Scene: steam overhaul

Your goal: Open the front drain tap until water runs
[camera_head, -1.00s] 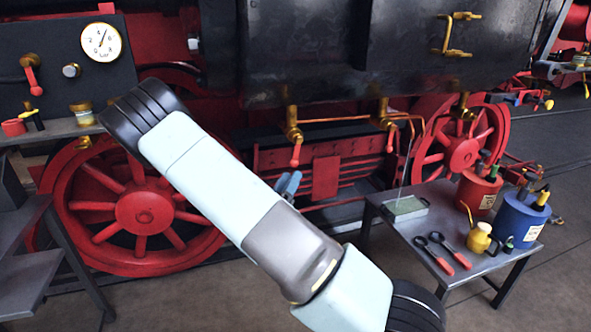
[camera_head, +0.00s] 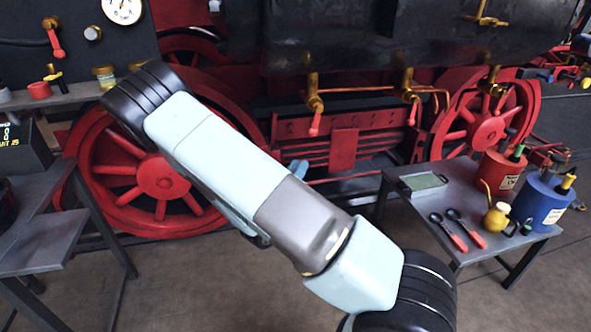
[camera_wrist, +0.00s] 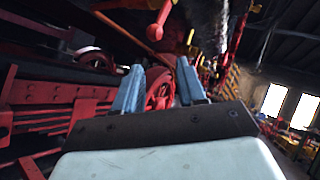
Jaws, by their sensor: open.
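Brass drain taps with red handles hang in a row under the black tank: a left one (camera_head: 314,97), a middle one (camera_head: 409,88) and a right one (camera_head: 492,84). I cannot tell which is the front one. The left tap's red handle (camera_head: 315,124) points down. My gripper (camera_head: 298,172) is mostly hidden behind my arm in the head view, below and slightly left of that handle. In the wrist view my gripper (camera_wrist: 160,88) has its two blue fingers apart with nothing between them. A red handle (camera_wrist: 157,24) hangs above and beyond them, apart. No running water is clear.
A grey table (camera_head: 410,212) at right bears a green-topped tray (camera_head: 424,181), red-handled tools, a yellow oil can (camera_head: 496,216), a red pot (camera_head: 499,172) and a blue pot (camera_head: 541,204). A grey stand (camera_head: 45,253) is at left. Red wheels stand behind.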

